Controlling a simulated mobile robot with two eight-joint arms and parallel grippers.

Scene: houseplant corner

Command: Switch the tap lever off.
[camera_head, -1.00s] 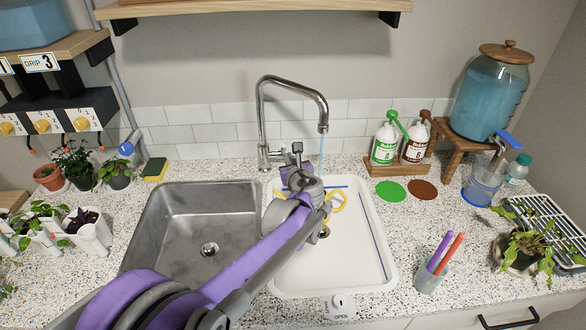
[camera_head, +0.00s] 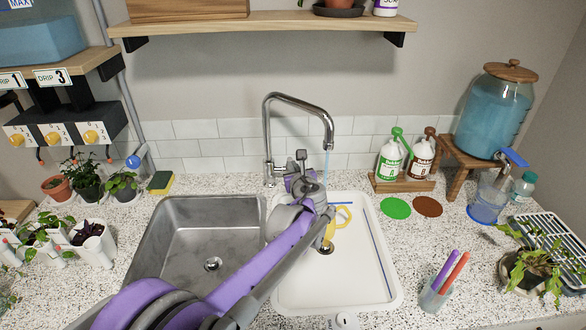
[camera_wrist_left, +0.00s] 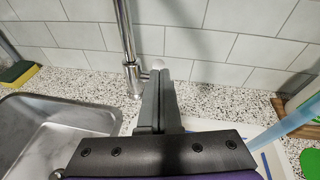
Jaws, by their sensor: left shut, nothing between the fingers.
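The chrome tap (camera_head: 267,135) stands behind the sinks, its spout arching right. A blue water stream (camera_head: 327,163) runs from the spout. The tap's short side lever (camera_wrist_left: 145,76) sticks out right of the column, partly hidden behind my fingers; a pale rounded end shows just above their tips. My left gripper (camera_head: 301,156) is shut and empty, reaching over the white basin to just right of the tap base. In the left wrist view its dark fingers (camera_wrist_left: 160,85) point at the lever end. I cannot tell whether they touch it. My right gripper is out of view.
A steel sink (camera_head: 205,235) lies left of the white basin (camera_head: 375,285). A yellow item (camera_head: 343,216) lies in the basin. A shelf (camera_head: 265,26) hangs above.

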